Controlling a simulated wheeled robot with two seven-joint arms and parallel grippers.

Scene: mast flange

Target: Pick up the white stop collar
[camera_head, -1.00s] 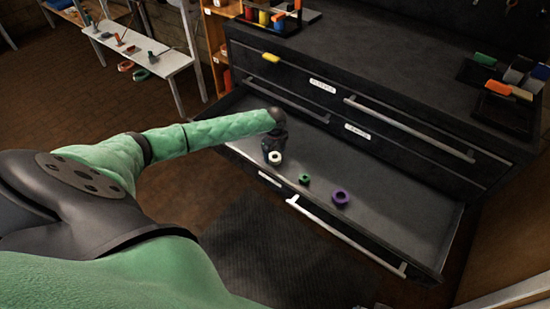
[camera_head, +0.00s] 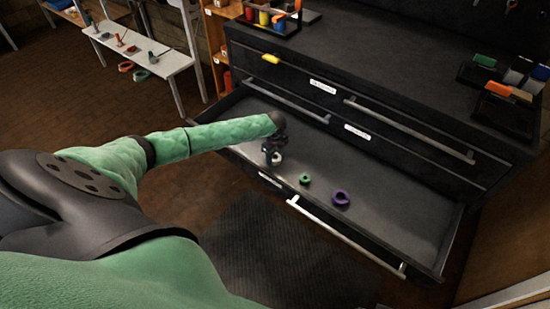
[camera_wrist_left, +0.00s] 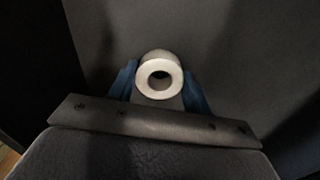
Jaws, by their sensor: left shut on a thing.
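The white stop collar (camera_head: 275,159) is a small ring at the left end of the open drawer (camera_head: 400,220). My left gripper (camera_head: 272,153) reaches down over it, and its fingers are shut on the collar. In the left wrist view the collar (camera_wrist_left: 159,76) sits between the two blue fingers (camera_wrist_left: 160,88), its round hole facing the camera. The gripper hides part of the collar in the head view. I cannot tell whether the collar still touches the drawer floor. My right gripper is not in view.
A green ring (camera_head: 305,179) and a larger purple ring (camera_head: 341,198) lie in the drawer to the right of the collar. The drawer's front wall has a long handle (camera_head: 345,236). The black cabinet (camera_head: 390,80) rises behind, with closed drawers and handles.

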